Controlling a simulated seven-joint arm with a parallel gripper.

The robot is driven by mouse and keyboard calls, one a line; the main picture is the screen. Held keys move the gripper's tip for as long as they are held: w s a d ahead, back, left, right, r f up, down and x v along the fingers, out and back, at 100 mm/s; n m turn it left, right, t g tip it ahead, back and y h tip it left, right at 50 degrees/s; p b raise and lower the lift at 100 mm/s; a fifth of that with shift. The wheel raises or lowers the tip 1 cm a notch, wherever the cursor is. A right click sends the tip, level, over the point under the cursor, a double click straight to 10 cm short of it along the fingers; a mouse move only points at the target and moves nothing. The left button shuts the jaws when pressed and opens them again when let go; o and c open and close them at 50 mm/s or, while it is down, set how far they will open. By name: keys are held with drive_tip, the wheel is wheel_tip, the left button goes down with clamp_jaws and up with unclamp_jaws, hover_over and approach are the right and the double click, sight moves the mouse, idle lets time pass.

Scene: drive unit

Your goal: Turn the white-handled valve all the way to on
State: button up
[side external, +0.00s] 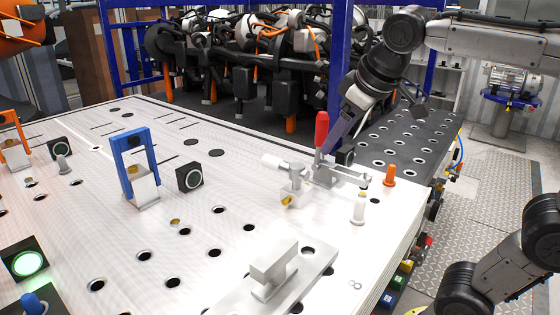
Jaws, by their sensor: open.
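The valve (293,188) stands near the right edge of the white perforated table. Its body is grey metal with a brass port at the lower front. Its white handle (276,162) points left from the top of the body, roughly level. My gripper (332,143) comes down from the upper right, behind and to the right of the valve. It is apart from the white handle in the picture. Its fingertips are partly hidden behind a red-handled clamp, and I see nothing held in it.
The red-handled clamp (321,130) stands upright just right of the valve. An orange peg (389,175) and a white peg (359,208) stand nearby. A metal block on a plate (273,270) lies in front. A black button box (190,176) and blue-framed fixture (130,165) stand left.

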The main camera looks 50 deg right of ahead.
sight(280, 161)
drive_tip(key=w+d+r, duration=0.1)
drive_tip(key=w+r, duration=0.1)
drive_tip(key=w, duration=0.7)
drive_tip(key=shift+g+h, duration=0.4)
drive_tip(key=shift+g, duration=0.2)
drive_tip(key=x, duration=0.5)
drive_tip(key=w+x, duration=0.1)
drive_tip(key=x, duration=0.5)
drive_tip(key=a+x, duration=0.1)
drive_tip(key=x, duration=0.5)
drive_tip(key=shift+w+r, duration=0.15)
drive_tip(key=shift+w, duration=0.2)
clamp_jaws()
